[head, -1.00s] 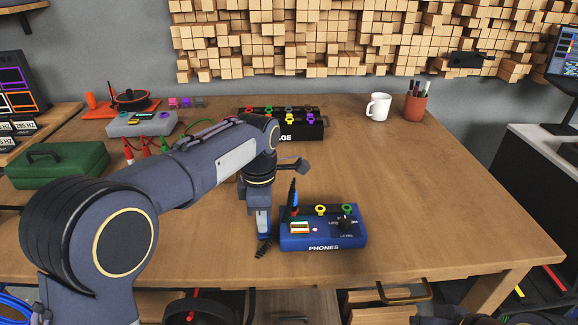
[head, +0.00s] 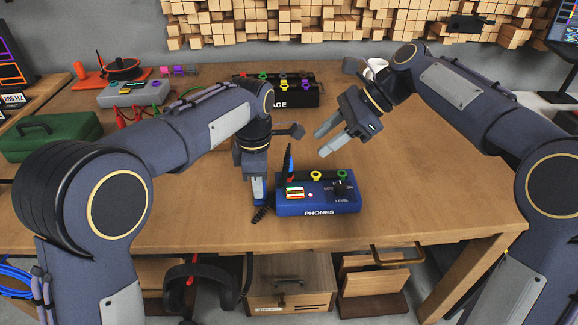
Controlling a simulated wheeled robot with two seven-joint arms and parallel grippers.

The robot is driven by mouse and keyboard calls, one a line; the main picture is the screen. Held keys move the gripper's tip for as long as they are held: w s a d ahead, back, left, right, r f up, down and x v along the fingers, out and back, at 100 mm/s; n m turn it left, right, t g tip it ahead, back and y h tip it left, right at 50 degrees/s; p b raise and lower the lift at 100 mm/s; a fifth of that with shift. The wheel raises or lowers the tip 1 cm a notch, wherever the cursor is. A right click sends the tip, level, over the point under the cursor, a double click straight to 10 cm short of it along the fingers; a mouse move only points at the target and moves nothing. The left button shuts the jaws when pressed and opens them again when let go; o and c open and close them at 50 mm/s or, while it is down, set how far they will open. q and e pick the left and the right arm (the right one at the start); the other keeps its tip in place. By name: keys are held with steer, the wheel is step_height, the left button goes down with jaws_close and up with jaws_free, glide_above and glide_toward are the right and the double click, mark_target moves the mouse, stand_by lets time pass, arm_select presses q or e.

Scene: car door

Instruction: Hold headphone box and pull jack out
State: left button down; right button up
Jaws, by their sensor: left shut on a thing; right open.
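The blue headphone box (head: 318,208), labelled PHONES, sits on the wooden table. The jack (head: 290,164), a dark upright plug with blue on it, stands in the box's leftmost top socket. Yellow and green sockets beside it are empty. My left gripper (head: 258,190) points down at the box's left side and is shut on the box; the exact contact is partly hidden. My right gripper (head: 321,142) is open and empty, above and to the right of the jack, its fingers pointing left and down. A coiled black cable (head: 262,214) shows at the box's left.
A black box (head: 305,98) with coloured sockets stands behind, and a grey box (head: 135,94) with cables at the back left. A green case (head: 48,136) lies at the left. The white mug (head: 376,68) is partly hidden by my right arm. Table right of the box is clear.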

mark_target(291, 160)
steer(key=shift+m, duration=0.3)
steer(key=x, duration=0.4)
steer(key=w+x, duration=0.1)
steer(key=x, duration=0.2)
steer(key=shift+a+r, duration=0.15)
steer(key=shift+r, duration=0.05)
steer(key=shift+x, duration=2.95)
steer(key=shift+w, duration=0.1)
jaws_close()
